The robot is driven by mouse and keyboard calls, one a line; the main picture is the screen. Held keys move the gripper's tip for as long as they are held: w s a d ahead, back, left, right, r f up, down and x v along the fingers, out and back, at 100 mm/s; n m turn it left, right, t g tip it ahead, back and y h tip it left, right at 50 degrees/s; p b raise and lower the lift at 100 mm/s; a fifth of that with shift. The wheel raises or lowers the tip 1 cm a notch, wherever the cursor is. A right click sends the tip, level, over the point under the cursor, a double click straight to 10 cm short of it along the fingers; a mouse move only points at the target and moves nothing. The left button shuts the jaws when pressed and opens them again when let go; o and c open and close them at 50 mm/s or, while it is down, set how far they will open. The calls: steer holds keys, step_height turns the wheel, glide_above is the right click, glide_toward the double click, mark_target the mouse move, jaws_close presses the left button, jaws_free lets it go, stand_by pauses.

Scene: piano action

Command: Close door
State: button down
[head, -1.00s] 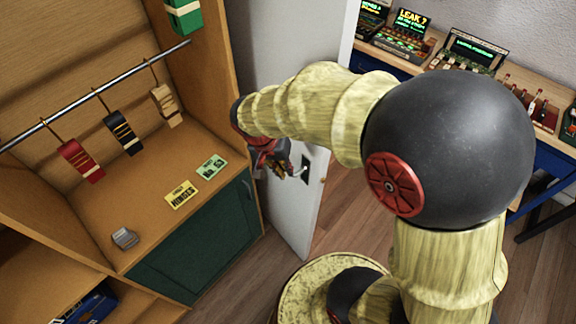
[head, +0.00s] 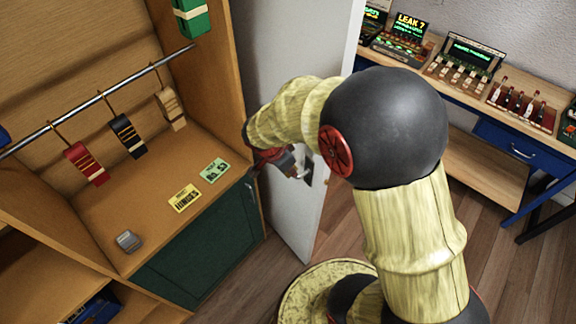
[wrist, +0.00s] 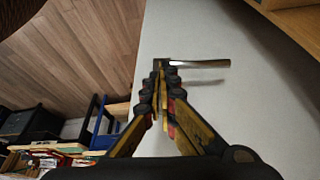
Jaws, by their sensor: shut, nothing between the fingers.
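The grey-white door (head: 290,215) stands ajar behind my arm, beside the wooden cabinet's right side. It fills much of the wrist view (wrist: 225,100). Its lever handle (wrist: 205,63) juts sideways from the door face; in the head view the dark handle plate (head: 307,170) is partly covered by my gripper. My gripper (head: 296,173) is shut and empty in front of the door at handle height. In the wrist view its fingertips (wrist: 161,72) meet in line with the root of the handle. I cannot tell whether they touch it.
The wooden cabinet (head: 150,195) with a hanging rail (head: 100,96) and green lower door (head: 200,255) stands close on the left. A workbench (head: 480,165) with displays runs along the right wall. Wooden floor (head: 510,270) is bare between them.

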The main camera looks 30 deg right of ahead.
steer(key=d, duration=0.1)
steer(key=d+f, duration=0.2)
steer(key=d, duration=0.1)
steer(key=shift+w+f+p, duration=0.1)
steer(key=shift+w+p, duration=0.2)
steer(key=shift+p, duration=0.05)
steer(key=shift+w+d, duration=0.15)
steer(key=shift+d, duration=0.3)
